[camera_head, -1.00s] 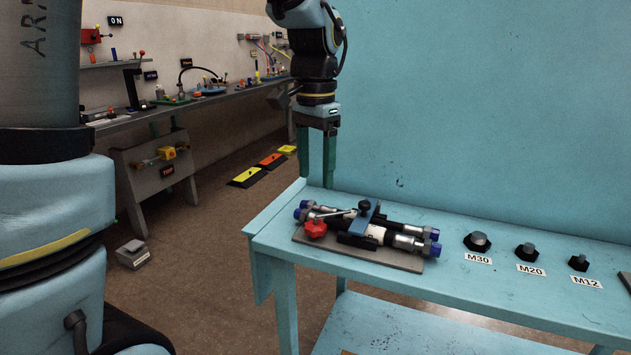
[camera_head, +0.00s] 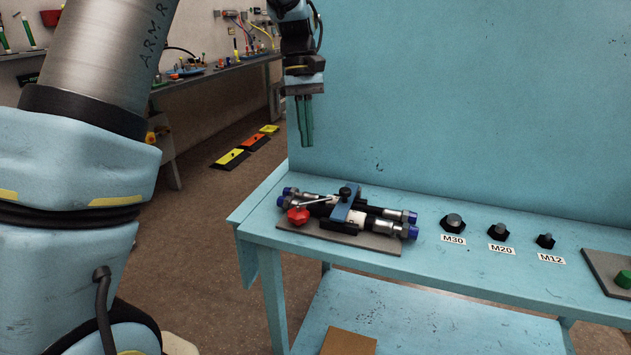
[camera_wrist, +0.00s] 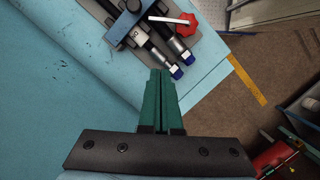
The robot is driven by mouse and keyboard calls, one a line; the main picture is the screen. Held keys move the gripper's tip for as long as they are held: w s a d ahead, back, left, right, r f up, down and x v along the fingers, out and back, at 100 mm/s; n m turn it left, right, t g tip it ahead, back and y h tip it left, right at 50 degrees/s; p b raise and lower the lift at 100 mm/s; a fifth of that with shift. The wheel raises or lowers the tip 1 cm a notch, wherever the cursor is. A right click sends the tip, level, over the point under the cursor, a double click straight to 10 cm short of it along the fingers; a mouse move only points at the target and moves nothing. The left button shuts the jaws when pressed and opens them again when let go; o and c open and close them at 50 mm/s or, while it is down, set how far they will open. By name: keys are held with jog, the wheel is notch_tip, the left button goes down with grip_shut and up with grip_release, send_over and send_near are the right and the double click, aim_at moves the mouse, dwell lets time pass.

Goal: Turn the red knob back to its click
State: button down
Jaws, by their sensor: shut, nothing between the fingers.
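The red knob (camera_head: 298,216) sits at the left front of the hose fixture's grey base plate (camera_head: 345,237) on the light blue bench. In the wrist view the red knob (camera_wrist: 186,24) is at the top, beside a light-coloured lever (camera_wrist: 168,19). Two dark hoses with blue end caps (camera_head: 413,217) lie under a blue clamp bar with a black knob (camera_head: 345,192). My gripper (camera_head: 307,145) hangs above and behind the fixture, apart from it. Its green fingers (camera_wrist: 161,72) are together and empty, pointing down.
Hex bolts (camera_head: 453,222) labelled M30, M20 and M12 stand along the bench to the right. A plate with a green knob (camera_head: 624,279) is at the far right. A blue wall panel (camera_head: 450,90) rises behind the bench. Bare bench lies in front of the bolts.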

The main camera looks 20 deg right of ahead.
aim_at(321, 199)
jog(key=p+x, duration=0.1)
jog(key=x, duration=0.8)
jog(key=shift+s+a+f, duration=0.1)
jog(key=shift+f, duration=0.15)
jog(key=shift+s+a+p, duration=0.1)
jog(key=shift+s+p, duration=0.75)
jog(key=shift+s, duration=1.15)
jog(key=shift+s+m+y+p, duration=0.3)
jog(key=shift+s+m+p, duration=0.15)
jog(key=shift+m, duration=0.65)
jog(key=shift+s+m+p, duration=0.45)
jog(key=shift+s+m, duration=0.05)
jog(key=shift+m, duration=0.5)
jog(key=shift+s+m+t+y+p, duration=0.2)
jog(key=shift+s+m+y, duration=0.15)
jog(key=shift+m, duration=0.55)
jog(key=shift+s+m+t+y+p, duration=0.25)
jog(key=shift+s+m, duration=0.2)
jog(key=shift+m, duration=0.45)
